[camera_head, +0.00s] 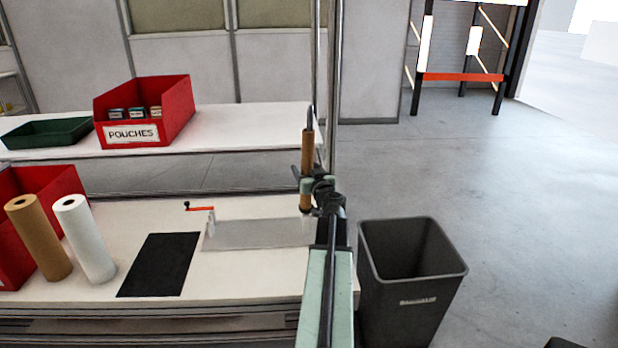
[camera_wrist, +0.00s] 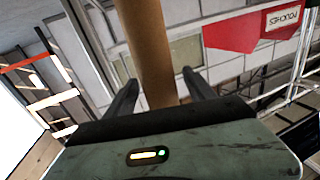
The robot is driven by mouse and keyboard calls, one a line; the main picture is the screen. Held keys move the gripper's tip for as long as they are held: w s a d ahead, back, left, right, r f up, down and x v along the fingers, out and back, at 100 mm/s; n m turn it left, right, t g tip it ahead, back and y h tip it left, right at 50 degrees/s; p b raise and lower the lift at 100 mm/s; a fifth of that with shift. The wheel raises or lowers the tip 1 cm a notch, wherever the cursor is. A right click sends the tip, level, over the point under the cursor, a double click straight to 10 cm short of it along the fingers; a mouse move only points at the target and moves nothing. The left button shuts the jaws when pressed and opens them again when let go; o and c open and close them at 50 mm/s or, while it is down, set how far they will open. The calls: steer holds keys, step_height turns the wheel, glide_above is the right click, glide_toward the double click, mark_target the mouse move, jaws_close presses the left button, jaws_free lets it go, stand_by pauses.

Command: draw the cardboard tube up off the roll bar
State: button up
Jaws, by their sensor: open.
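The brown cardboard tube (camera_head: 307,150) stands upright at the right end of the bench. A thin dark rod, seemingly the roll bar (camera_head: 311,117), shows above its top. My gripper (camera_head: 312,186) is at the tube's lower half, with a short piece of tube showing below it. In the wrist view the tube (camera_wrist: 147,40) passes between the two dark fingers of my open gripper (camera_wrist: 162,88), with gaps visible at the sides. Whether either finger touches the tube cannot be told. The bar's base is hidden behind my arm.
A grey bin (camera_head: 412,285) stands right of the bench. A black mat (camera_head: 158,265), a brown roll (camera_head: 38,238) and a white roll (camera_head: 85,240) are further left. A red pouches box (camera_head: 172,112) is behind.

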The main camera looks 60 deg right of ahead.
mark_target(306, 129)
steer(key=shift+x, duration=0.9)
jaws_close()
step_height(306, 129, up, 7)
steer(key=p, duration=0.7)
steer(key=shift+r, duration=0.25)
step_height(306, 129, up, 6)
steer(key=p, duration=0.7)
steer(key=shift+s+d+r, duration=0.15)
steer(key=shift+s+r, duration=0.05)
steer(key=shift+r, duration=0.05)
step_height(306, 129, up, 14)
steer(key=p, duration=1.4)
steer(key=shift+s+d, duration=0.15)
